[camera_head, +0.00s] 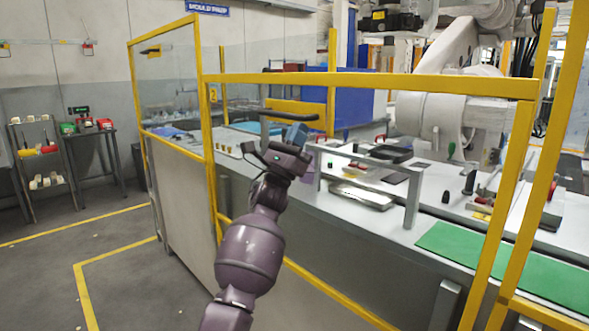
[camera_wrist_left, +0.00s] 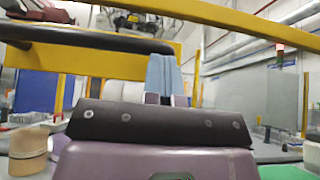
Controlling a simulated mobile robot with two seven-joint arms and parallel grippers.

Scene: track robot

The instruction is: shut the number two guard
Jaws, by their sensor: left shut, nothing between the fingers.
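A yellow-framed guard section (camera_head: 370,82) spans the near side of the cell. A small yellow plate marked 2 (camera_head: 213,95) sits by its left post. A dark horizontal bar (camera_head: 285,115), apparently a handle, is in the head view just above my left gripper (camera_head: 298,132). The bar (camera_wrist_left: 85,38) also crosses the upper left of the left wrist view and ends close to the blue fingertips (camera_wrist_left: 163,75). The left fingers are shut with nothing between them; I cannot tell whether they touch the bar. My right gripper is not in view.
A grey bench inside the cell carries a metal frame (camera_head: 365,165), trays and a green mat (camera_head: 520,265). A white robot arm (camera_head: 455,110) stands behind it. Yellow posts rise at the right. Floor at the left is clear up to a shelf rack (camera_head: 38,160).

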